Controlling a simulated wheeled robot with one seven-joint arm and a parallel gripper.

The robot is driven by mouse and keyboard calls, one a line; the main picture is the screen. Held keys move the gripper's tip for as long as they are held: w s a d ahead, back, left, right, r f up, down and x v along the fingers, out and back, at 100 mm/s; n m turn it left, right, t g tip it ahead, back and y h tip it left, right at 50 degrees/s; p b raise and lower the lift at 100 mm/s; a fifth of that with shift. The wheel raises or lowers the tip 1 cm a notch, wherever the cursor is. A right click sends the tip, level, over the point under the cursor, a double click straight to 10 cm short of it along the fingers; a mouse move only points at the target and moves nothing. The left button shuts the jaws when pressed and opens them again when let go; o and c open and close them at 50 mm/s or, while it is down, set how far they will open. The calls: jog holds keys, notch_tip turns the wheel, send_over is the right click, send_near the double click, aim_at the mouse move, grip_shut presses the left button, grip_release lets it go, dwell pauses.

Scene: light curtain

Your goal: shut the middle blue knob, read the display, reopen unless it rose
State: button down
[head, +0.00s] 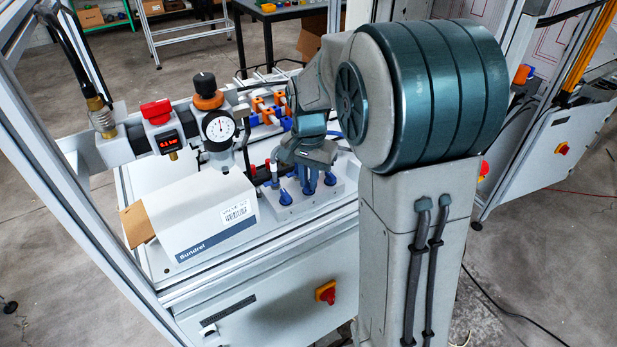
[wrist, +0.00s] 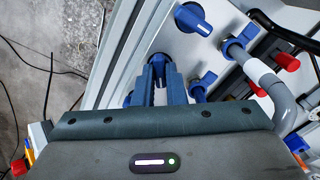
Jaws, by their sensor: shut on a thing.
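My gripper (head: 308,172) points down over a light grey valve block (head: 290,212) with blue knobs. In the wrist view, the two blue-grey fingers (wrist: 161,72) are shut on a blue knob, mostly hidden between them. It appears to be the middle knob; its handle angle cannot be told. One blue knob (head: 285,197) shows left of my gripper and another (head: 330,179) to its right. In the wrist view, a large blue knob (wrist: 193,18) stands beyond the fingertips. The display (head: 168,142) is lit with red digits, small, seeming to read 6.1 bar.
A round gauge (head: 219,128) hangs beside the display, below an orange-and-black knob (head: 206,90). A white box (head: 205,215) stands left of the block. Grey pipe (wrist: 270,85) and red-capped fittings (wrist: 287,62) lie close right of the fingers. A frame post is at the left.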

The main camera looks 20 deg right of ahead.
jog(key=m, duration=0.7)
jog(key=shift+w+p, duration=0.1)
jog(key=shift+p, duration=0.2)
dwell(0.4)
jog(key=c, duration=1.5)
grip_release()
jog(key=shift+r, duration=0.1)
notch_tip(320, 180, up, 14)
jog(key=shift+f, duration=0.15)
